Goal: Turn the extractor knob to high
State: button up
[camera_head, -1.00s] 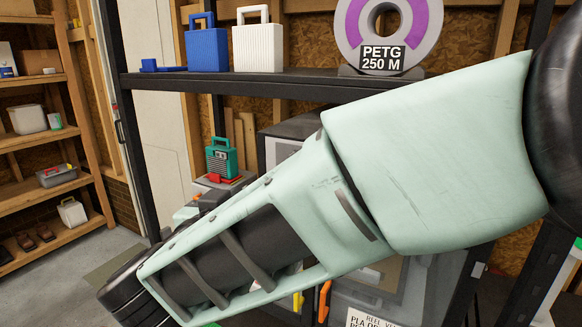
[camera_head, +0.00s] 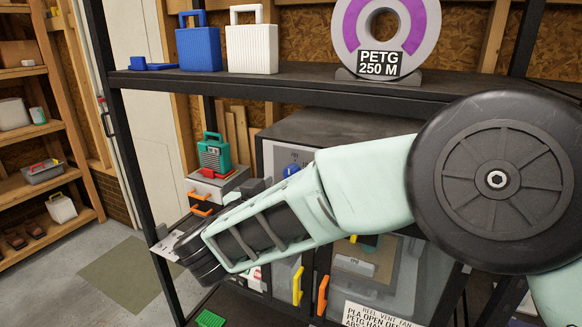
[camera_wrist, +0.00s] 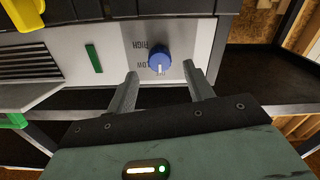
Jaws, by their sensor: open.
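The extractor knob (camera_wrist: 159,58) is a round blue knob with a white pointer mark, on a pale panel lettered HIGH and LOW. The lettering is upside down in the wrist view, and the pointer is at the picture's lower side of the knob. My gripper (camera_wrist: 159,70) is open, its two fingers either side of the knob's near side, with nothing held. I cannot tell whether they touch it. In the head view a blue knob (camera_head: 291,169) shows just above my arm; my fingers are hidden there.
A shelf (camera_head: 300,86) with a PETG reel (camera_head: 384,38) and blue and white boxes runs above my arm. A teal printed box (camera_head: 214,154) stands left of the panel. A yellow part (camera_wrist: 22,14) and a green bar (camera_wrist: 94,58) are near the knob. A notice (camera_head: 377,314) hangs below.

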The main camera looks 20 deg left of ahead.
jog(key=w, duration=0.2)
jog(key=w+p, duration=0.1)
jog(key=w, duration=0.1)
jog(key=shift+w+d, duration=0.2)
jog(key=shift+w, duration=0.1)
jog(key=c, duration=1)
